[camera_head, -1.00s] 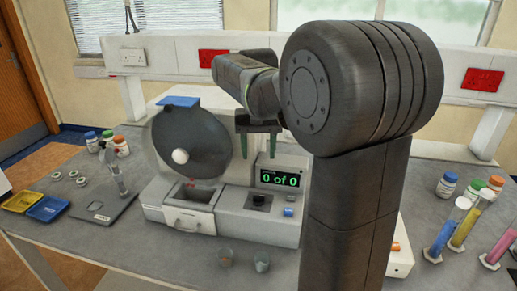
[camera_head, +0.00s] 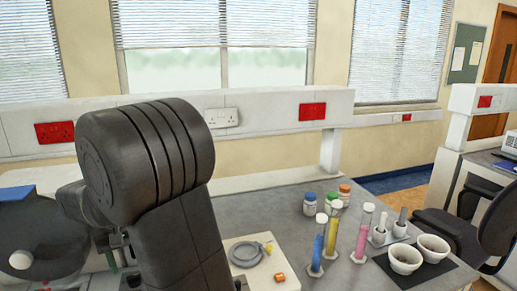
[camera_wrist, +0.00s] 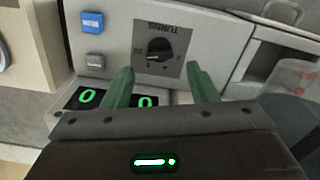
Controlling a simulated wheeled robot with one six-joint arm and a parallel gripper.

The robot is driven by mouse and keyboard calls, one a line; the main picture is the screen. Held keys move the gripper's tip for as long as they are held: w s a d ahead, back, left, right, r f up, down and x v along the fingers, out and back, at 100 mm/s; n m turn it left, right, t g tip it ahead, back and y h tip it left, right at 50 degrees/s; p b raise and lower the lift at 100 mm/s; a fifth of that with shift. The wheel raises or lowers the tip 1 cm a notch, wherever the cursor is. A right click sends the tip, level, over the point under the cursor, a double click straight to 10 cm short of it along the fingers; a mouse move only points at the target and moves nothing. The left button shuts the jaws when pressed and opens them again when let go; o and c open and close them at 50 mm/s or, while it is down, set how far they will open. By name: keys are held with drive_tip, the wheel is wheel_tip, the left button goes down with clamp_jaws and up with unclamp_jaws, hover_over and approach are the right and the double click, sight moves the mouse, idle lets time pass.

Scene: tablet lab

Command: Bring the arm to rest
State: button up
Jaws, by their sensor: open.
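My gripper (camera_wrist: 161,88) shows in the wrist view with its two green fingers apart and nothing between them. It is over the front of the grey tablet machine (camera_wrist: 228,50). The machine's black dial (camera_wrist: 158,50) is beyond the fingertips, and its green digit display (camera_wrist: 88,97) is partly covered by the fingers. In the head view my arm stands at the left and mostly hides the gripper. The machine's dark drum (camera_head: 38,235) shows at the left edge.
On the bench (camera_head: 275,207) to the right are capped bottles (camera_head: 310,206), coloured cylinders (camera_head: 361,236), two white bowls (camera_head: 404,260) and a white device (camera_head: 238,242) with a grey ring. A black chair (camera_head: 487,232) stands at the far right.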

wheel_tip(320, 180, down, 4)
drive_tip(key=shift+r, duration=0.2)
drive_tip(key=shift+r, duration=0.1)
